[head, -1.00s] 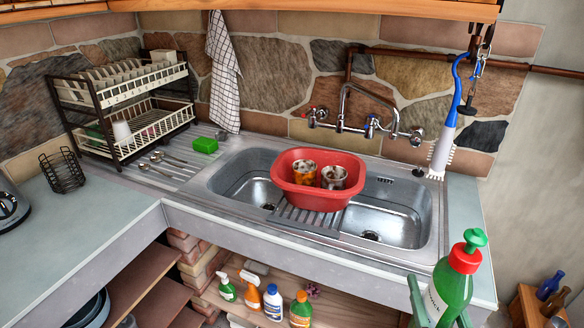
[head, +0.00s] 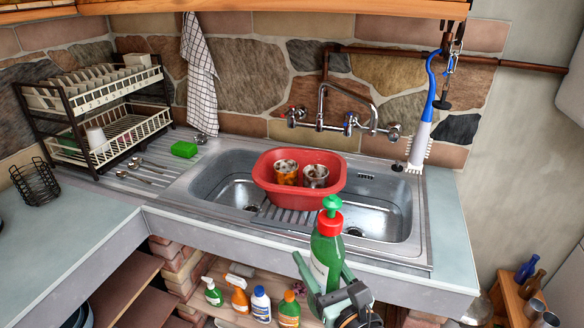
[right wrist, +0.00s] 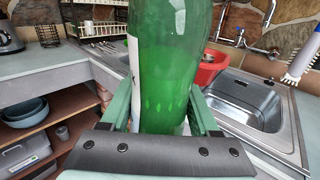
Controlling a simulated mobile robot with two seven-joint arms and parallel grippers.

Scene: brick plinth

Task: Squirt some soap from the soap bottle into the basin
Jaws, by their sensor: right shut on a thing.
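The soap bottle (head: 326,252) is green with a red collar and a green pump top. My right gripper (head: 322,278) is shut on its lower body and holds it nearly upright in front of the sink's front edge. In the right wrist view the bottle (right wrist: 168,70) fills the middle, between the two green fingers of the gripper (right wrist: 165,115). The red basin (head: 300,199) sits across the middle of the steel sink, behind the bottle, and holds two dirty cups (head: 287,172). Part of the basin (right wrist: 211,68) shows right of the bottle in the wrist view. My left gripper is not in view.
A tap (head: 346,112) is on the wall behind the basin. A dish rack (head: 105,110) and a green sponge (head: 185,149) are to the left. A brush (head: 420,140) hangs at the right. Several cleaning bottles (head: 261,303) stand on the shelf below.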

